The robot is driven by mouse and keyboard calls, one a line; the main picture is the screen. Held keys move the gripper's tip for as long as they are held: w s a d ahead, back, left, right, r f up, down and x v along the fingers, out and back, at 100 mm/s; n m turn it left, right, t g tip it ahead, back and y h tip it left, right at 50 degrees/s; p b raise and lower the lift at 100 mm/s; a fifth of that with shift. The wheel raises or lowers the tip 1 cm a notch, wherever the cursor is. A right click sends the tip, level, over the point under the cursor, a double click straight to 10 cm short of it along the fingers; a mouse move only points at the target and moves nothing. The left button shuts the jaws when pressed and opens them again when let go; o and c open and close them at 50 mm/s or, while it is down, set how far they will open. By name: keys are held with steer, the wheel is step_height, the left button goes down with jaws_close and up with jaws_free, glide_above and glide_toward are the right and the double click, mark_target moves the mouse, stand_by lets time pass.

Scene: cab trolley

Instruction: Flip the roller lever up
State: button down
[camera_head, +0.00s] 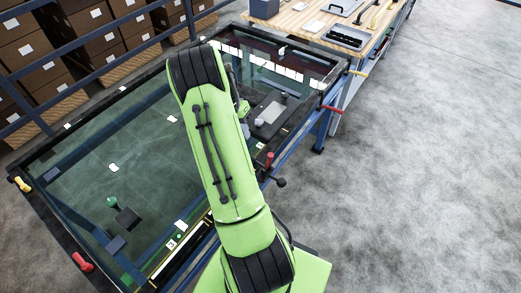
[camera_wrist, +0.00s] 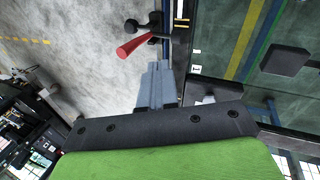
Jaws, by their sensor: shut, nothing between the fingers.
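A lever with a black ball knob (camera_head: 281,182) sticks out from the near right edge of the glass-topped trolley (camera_head: 80,150). A red handle (camera_head: 269,159) stands just beside it. In the wrist view the red handle (camera_wrist: 131,47) and the black knob (camera_wrist: 132,25) lie just beyond my fingertips. I cannot tell which of the two is the roller lever. My gripper (camera_wrist: 158,66) is shut and empty, its grey fingers together and pointing toward the trolley edge. It appears apart from the handle. In the head view my arm hides the gripper.
Other red (camera_head: 82,261) and yellow (camera_head: 22,183) handles stick out along the trolley frame. A green knob on a black block (camera_head: 127,217) sits on the glass. A wooden workbench (camera_head: 300,22) stands behind. Shelves of boxes (camera_head: 60,45) are at left. The floor at right is clear.

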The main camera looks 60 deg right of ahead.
mark_target(270, 154)
steer(key=s+f, duration=0.6)
steer(key=shift+s+d+f, duration=0.15)
steer(key=shift+f, duration=0.15)
steer(key=shift+s+t+b, duration=0.45)
steer(key=shift+t+b, duration=0.05)
steer(key=b, duration=0.1)
steer(key=s+t+b, duration=0.2)
steer(key=b, duration=0.1)
steer(key=shift+s+a+f+h, duration=0.2)
steer(key=shift+f+h, duration=0.05)
steer(key=shift+h, duration=0.05)
steer(key=s+t+b, duration=0.1)
steer(key=t+b, duration=0.1)
steer(key=s+f+t+b, duration=0.1)
steer(key=s+t+b, duration=0.1)
steer(key=b, duration=0.1)
steer(key=s+t+b, duration=0.1)
steer(key=t+b, duration=0.1)
steer(key=shift+s+a+f+h+b, duration=0.25)
steer(key=shift+a+f+h+b, duration=0.05)
steer(key=shift+a+f+h, duration=0.1)
steer(key=shift+s+b, duration=0.15)
steer(key=shift+b, duration=0.2)
steer(key=shift+s+a+f, duration=0.15)
steer(key=shift+s+f, duration=0.1)
steer(key=shift+s, duration=0.05)
